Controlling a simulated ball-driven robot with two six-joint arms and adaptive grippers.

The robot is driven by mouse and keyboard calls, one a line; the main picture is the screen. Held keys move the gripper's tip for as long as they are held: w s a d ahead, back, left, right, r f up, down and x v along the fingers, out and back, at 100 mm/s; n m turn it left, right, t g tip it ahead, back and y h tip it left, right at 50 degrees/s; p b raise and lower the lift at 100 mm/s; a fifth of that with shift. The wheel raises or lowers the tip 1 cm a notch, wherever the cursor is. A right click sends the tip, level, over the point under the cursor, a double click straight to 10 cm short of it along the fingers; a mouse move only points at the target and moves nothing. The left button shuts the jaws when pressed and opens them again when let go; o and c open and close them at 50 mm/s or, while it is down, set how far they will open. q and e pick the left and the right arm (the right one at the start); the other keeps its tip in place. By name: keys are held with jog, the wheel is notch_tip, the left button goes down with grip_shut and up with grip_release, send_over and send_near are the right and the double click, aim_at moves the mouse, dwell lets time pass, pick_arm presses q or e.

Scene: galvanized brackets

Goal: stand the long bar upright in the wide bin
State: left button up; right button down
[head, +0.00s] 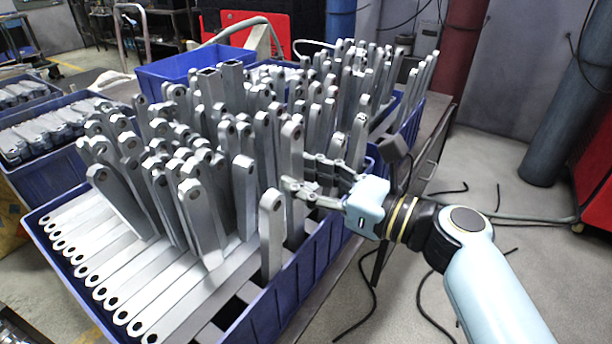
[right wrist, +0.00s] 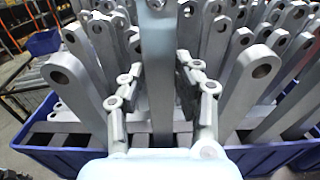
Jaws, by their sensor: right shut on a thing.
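My right gripper (head: 309,179) reaches in from the right over the near edge of the blue wide bin (head: 318,258). It is shut on a long grey bar (head: 291,152) with a hole near its top. The bar stands upright, and its lower end is down among other bars, hidden in the bin. In the right wrist view the held bar (right wrist: 160,75) rises between the two fingers of the gripper (right wrist: 162,90). My left gripper is not in view.
Many similar bars stand close around the held one, some tilted, such as a near bar (head: 271,235). Several bars lie flat at the bin's left (head: 120,275). Another blue bin (head: 65,130) of parts is at left. Open floor (head: 500,180) lies to the right.

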jog(key=c, duration=0.9)
grip_release()
jog(key=shift+s+d, duration=0.1)
jog(key=v, duration=1.1)
jog(key=shift+s+d, duration=0.2)
jog(key=shift+d, duration=0.1)
